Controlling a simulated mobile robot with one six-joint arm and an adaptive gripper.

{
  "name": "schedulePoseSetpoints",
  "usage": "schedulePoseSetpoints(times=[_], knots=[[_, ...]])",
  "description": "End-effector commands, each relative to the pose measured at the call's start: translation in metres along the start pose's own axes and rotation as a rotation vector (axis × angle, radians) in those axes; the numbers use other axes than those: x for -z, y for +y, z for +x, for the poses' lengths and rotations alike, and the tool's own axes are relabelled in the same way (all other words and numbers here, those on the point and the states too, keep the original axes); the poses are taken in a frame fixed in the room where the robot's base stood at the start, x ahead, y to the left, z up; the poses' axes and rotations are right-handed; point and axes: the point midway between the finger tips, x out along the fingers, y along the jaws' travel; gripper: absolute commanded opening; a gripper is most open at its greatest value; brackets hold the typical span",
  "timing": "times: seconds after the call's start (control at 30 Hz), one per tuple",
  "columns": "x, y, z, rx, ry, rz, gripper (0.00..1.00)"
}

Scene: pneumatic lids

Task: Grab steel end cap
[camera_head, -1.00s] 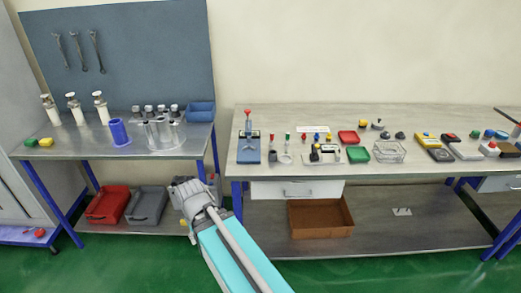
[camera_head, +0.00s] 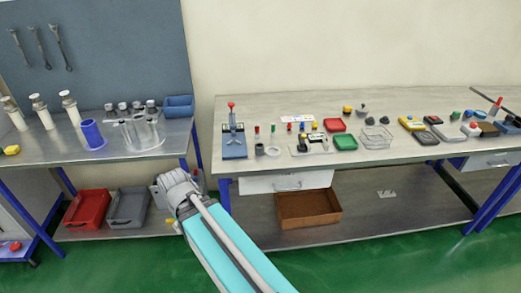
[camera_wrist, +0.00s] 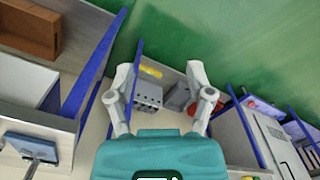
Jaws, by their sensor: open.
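Several small steel caps (camera_head: 131,108) stand in a row at the back of the left bench (camera_head: 60,152). I cannot tell for certain which is the steel end cap. Clear and metallic cylinders (camera_head: 141,131) stand in front of them, and a blue cylinder (camera_head: 92,133) is to their left. My gripper (camera_head: 170,190) is below and in front of the left bench, near its right end, well apart from the caps. In the wrist view my gripper (camera_wrist: 160,82) has its two fingers spread with nothing between them. The caps cannot be made out clearly in that view.
A blue bin (camera_head: 178,105) sits right of the caps. White-topped cylinders (camera_head: 40,110) stand at the left. Red (camera_head: 88,208) and grey (camera_head: 128,207) bins lie below.

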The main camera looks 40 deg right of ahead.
Motion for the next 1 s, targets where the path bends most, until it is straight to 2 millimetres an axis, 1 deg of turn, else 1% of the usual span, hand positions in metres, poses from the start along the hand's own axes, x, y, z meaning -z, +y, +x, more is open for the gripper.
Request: schedulePoseSetpoints(times=[0.03,0.07,0.1,0.13,0.2,0.23,0.27,0.37,0.47,0.67,0.7,0.87,1.0], knots=[[0.002,0.002,0.001,-0.005,0.000,-0.006,0.87],[0.003,0.003,0.001,-0.010,0.000,-0.012,0.92],[0.006,0.005,0.002,-0.019,0.001,-0.022,0.95],[0.008,0.008,0.002,-0.029,0.001,-0.033,0.95],[0.015,0.006,0.004,-0.059,0.000,-0.061,0.95],[0.019,0.009,0.005,-0.075,-0.001,-0.080,0.95],[0.023,0.014,0.005,-0.094,-0.003,-0.102,0.95],[0.039,0.036,0.008,-0.172,-0.016,-0.193,0.95],[0.059,0.063,0.009,-0.268,-0.046,-0.309,0.95],[0.099,0.128,0.005,-0.477,-0.171,-0.571,0.95],[0.106,0.141,0.003,-0.516,-0.206,-0.623,0.95],[0.135,0.192,-0.008,-0.654,-0.376,-0.825,0.95],[0.157,0.233,-0.022,-0.746,-0.560,-0.986,0.95]])
